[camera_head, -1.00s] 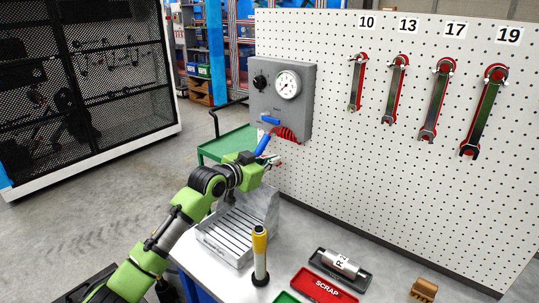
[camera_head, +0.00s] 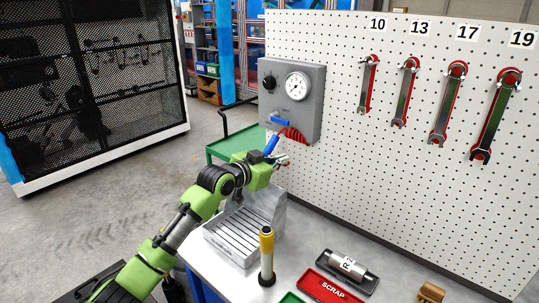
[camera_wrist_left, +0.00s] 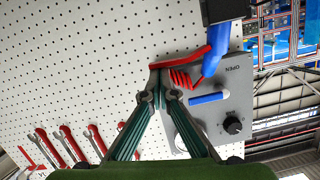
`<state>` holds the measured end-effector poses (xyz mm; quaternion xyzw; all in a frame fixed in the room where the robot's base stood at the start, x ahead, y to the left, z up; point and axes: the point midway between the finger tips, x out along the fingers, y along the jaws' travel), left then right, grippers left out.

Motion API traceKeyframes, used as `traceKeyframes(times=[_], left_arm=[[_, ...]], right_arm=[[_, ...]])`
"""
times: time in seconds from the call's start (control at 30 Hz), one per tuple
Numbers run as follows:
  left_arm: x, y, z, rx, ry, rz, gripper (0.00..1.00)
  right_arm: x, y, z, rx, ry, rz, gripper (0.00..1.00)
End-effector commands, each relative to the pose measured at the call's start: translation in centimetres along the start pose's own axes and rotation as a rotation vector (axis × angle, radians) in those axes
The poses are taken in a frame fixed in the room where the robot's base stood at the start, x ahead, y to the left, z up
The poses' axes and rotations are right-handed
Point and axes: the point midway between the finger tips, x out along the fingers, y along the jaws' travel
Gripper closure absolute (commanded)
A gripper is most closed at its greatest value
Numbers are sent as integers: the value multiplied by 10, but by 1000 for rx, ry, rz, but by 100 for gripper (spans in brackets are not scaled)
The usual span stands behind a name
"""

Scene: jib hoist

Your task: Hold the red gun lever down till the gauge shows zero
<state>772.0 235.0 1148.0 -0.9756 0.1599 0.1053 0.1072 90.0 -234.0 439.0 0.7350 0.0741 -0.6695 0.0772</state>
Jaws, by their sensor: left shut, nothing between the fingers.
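The grey panel (camera_head: 311,115) on the pegboard carries a round white gauge (camera_head: 297,86); its needle is too small to read. A blue air gun (camera_head: 271,146) hangs below the panel with a red coiled hose (camera_head: 295,135). In the left wrist view the gun (camera_wrist_left: 217,58) has a red lever (camera_wrist_left: 185,57) along it. My left gripper (camera_head: 284,161) is at the gun; in the left wrist view its fingertips (camera_wrist_left: 158,92) are together, just beside the lever's free end. I cannot tell whether they touch it. My right gripper is not in view.
A slotted metal box (camera_head: 243,228) stands on the bench below my left arm. A yellow-topped post (camera_head: 267,255), a red SCRAP tray (camera_head: 328,288) and a dark tray with a cylinder (camera_head: 348,268) are nearer. Wrenches (camera_head: 440,105) hang on the right.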

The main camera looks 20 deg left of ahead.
Motion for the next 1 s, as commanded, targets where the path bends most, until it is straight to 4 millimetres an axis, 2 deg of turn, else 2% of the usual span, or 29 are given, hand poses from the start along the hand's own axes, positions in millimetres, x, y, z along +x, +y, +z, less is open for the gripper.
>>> traceKeyframes(times=[0.27,0.33,0.7,0.83,1.0], left_arm=[[-5,-4,-42,1,-2,-2,100],[-14,-4,-31,2,-3,-4,100],[-76,-4,-32,4,0,-3,100],[-92,-5,-33,2,1,-4,100],[-103,-5,-35,0,2,-3,100]], right_arm=[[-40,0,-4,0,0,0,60],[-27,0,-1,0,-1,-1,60],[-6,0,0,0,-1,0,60],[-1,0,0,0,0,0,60],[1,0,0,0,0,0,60]])
